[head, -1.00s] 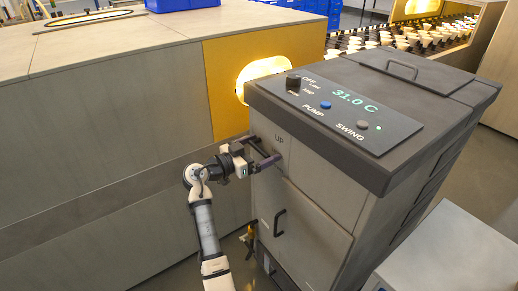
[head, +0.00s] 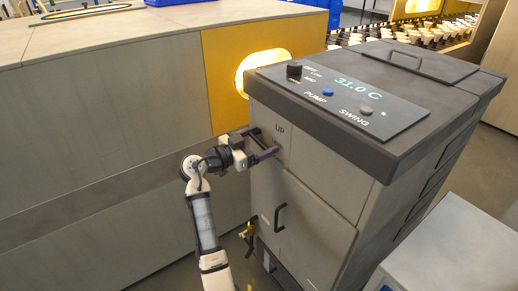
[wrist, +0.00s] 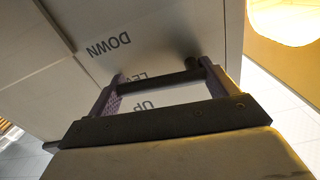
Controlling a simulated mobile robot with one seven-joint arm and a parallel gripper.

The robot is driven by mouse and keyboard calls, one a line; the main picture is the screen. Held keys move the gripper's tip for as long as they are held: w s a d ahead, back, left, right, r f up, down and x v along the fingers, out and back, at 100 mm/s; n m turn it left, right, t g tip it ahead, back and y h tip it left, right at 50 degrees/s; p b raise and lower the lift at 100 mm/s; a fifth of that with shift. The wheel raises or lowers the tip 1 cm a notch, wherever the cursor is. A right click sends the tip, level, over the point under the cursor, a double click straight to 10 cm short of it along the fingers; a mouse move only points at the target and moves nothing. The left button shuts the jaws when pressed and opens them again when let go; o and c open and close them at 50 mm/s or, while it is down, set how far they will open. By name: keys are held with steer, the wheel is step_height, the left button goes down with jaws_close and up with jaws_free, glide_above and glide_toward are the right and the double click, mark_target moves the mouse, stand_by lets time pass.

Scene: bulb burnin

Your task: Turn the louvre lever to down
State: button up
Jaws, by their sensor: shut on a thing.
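The louvre lever (wrist: 160,82) is a dark bar on the side face of the grey cabinet (head: 320,200). In the wrist view it runs between my two purple-padded fingers, with printed words DOWN, a partly covered LEV… and UP beside it. The bar crosses close to the middle word. My gripper (head: 262,147) is shut on the lever; it also shows in the wrist view (wrist: 160,76). In the head view the lever is mostly hidden by the fingers, just below the UP label.
The cabinet top has a control panel (head: 340,93) reading 31.0 C, with a black knob and PUMP and SWING buttons. A door handle (head: 279,219) sticks out below the gripper. A long grey housing (head: 100,120) stands to the left, with a narrow gap before the cabinet.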

step_height(320, 180, down, 2)
steer(key=m+b, duration=0.3)
steer(key=b, duration=0.7)
steer(key=shift+w+a+m, duration=0.1)
steer(key=shift+m, duration=0.2)
steer(key=m+b, duration=0.1)
steer(key=b, duration=0.1)
steer(key=m+b, duration=0.1)
steer(key=b, duration=0.1)
steer(key=shift+w+a+f+b, duration=0.1)
steer(key=shift+f+b, duration=0.15)
steer(key=shift+b, duration=0.1)
steer(key=shift+m+b, duration=0.4)
steer(key=shift+b, duration=0.25)
steer(key=shift+w+r+m+b, duration=0.1)
steer(key=shift+m+b, duration=0.2)
steer(key=shift+b, duration=0.05)
steer(key=o, duration=1.2)
steer(key=shift+a, duration=0.1)
steer(key=shift+o, duration=0.2)
steer(key=v, duration=1.4)
steer(key=shift+r, duration=0.1)
